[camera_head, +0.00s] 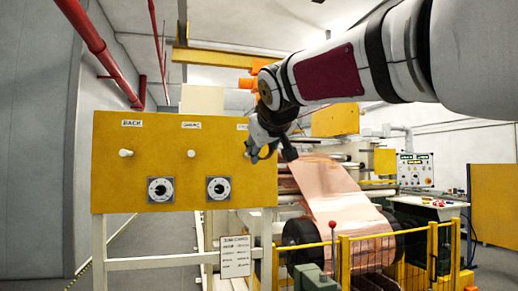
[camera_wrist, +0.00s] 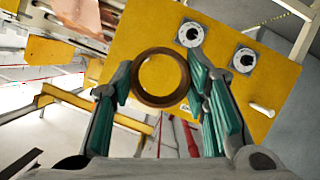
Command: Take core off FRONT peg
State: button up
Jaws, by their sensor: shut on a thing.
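My gripper (camera_wrist: 158,78) is shut on a brown ring-shaped core (camera_wrist: 137,90), one finger on each side of it. Yellow shows through the core's hole, and I see no peg inside it. In the head view my gripper (camera_head: 264,150) is at the right end of the yellow peg board (camera_head: 110,185), covering the spot where the front peg would be. The core cannot be made out clearly there. The back peg (camera_head: 126,153) and middle peg (camera_head: 191,153) stand bare, under labels. A white peg (camera_wrist: 262,110) also shows in the wrist view.
Two round dials (camera_head: 160,189) (camera_head: 218,189) sit low on the board. Right of it a machine carries copper foil (camera_head: 330,190) over dark rollers, behind a yellow guard rail (camera_head: 372,245). A control panel (camera_head: 415,170) stands farther right. The floor left of the board is clear.

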jog(key=s+d+p, duration=0.4)
jog(key=s, duration=1)
jog(key=shift+s+r, duration=0.2)
jog(key=shift+r, duration=0.25)
dwell(0.8)
dwell(0.4)
